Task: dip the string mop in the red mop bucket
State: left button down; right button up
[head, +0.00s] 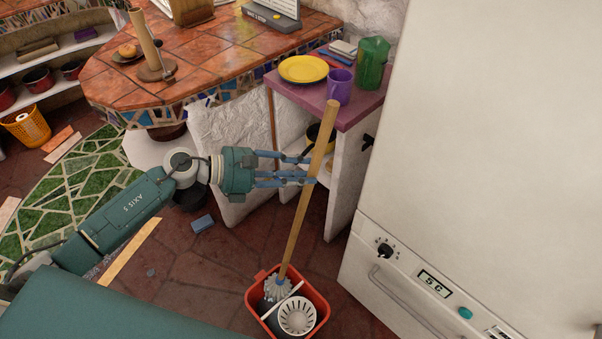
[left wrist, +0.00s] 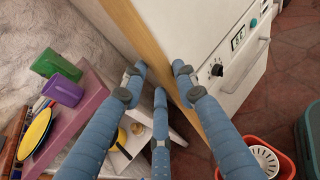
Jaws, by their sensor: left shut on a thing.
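The string mop (head: 298,222) has a long wooden handle that leans, its top toward the right. My left gripper (head: 308,172) is shut on the upper half of the handle, which also runs between the fingers in the left wrist view (left wrist: 152,42). How deep the strings sit is hidden. The bucket also shows in the left wrist view (left wrist: 285,157). My right gripper is out of view.
A white fridge (head: 490,150) stands close on the right. Behind the handle is a purple-topped shelf (head: 358,108) with a yellow plate (head: 303,69), a purple mug (head: 339,87) and a green pitcher (head: 372,63). A blue sponge-like block (head: 202,224) lies on the floor.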

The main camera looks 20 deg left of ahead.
pick_arm(q)
notch_tip(320, 180, up, 9)
jog(key=p, duration=0.5)
jog(key=shift+r, duration=0.1)
dwell(1.7)
